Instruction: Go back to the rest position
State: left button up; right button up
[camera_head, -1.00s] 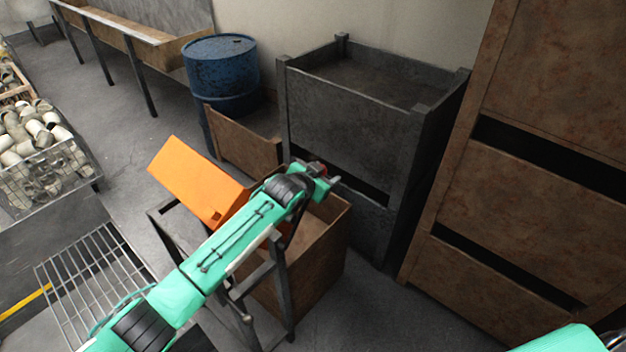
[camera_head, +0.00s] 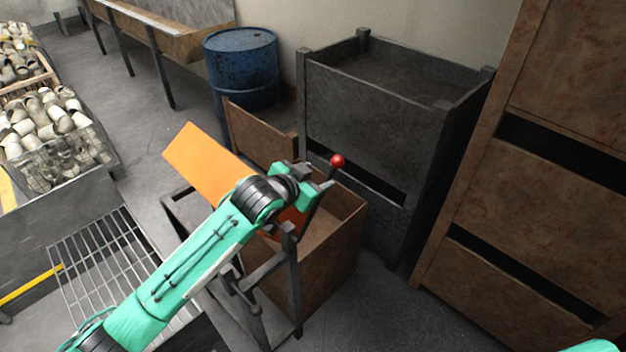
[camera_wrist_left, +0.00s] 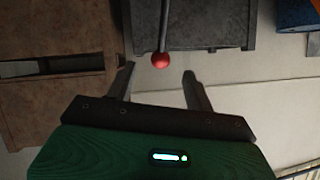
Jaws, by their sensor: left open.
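My left arm comes in from the lower left of the head view, and its gripper (camera_head: 320,184) is beside a lever with a red ball knob (camera_head: 337,160). The lever's dark rod runs down past the gripper toward an orange panel (camera_head: 207,164). In the left wrist view the gripper (camera_wrist_left: 158,72) is open, its two fingers apart and empty. There the red knob (camera_wrist_left: 161,60) shows just beyond the fingertips, between them in the picture. The right gripper is out of view; only a green piece of my right arm shows at the bottom right corner.
A brown open box (camera_head: 335,246) stands beneath the lever. A dark metal bin (camera_head: 375,110) is behind it, and tall brown crates (camera_head: 500,200) are at the right. A blue drum (camera_head: 241,69) and wire baskets of parts (camera_head: 60,160) stand farther left. Floor (camera_head: 150,140) between them is clear.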

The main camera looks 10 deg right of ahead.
pick_arm(q)
jog(key=shift+s+a+r, duration=0.1)
jog(key=shift+s+a, duration=0.05)
jog(key=shift+a, duration=0.05)
dwell(0.4)
jog(key=s+a+f+n+g+y, duration=0.2)
jog(key=s+a+f+n+y, duration=0.35)
jog(key=s+a+f, duration=1)
jog(key=s+a+f+n+g+y, duration=0.3)
jog(key=s+a+n+g+y, duration=0.15)
jog(key=s+a, duration=1.45)
jog(key=s+d+f+x, duration=0.1)
jog(key=s+x, duration=0.3)
jog(key=x, duration=1.1)
jog(key=s+d+f+x, duration=0.1)
jog(key=s+x, duration=0.2)
jog(key=x, duration=1.3)
jog(key=s+a+f+g, duration=0.1)
jog(key=s+a+f, duration=0.2)
jog(key=s+f, duration=1.6)
jog(key=shift+s+a+g+h, duration=0.2)
jog(key=shift+s+g+h, duration=0.15)
jog(key=shift+s, duration=0.1)
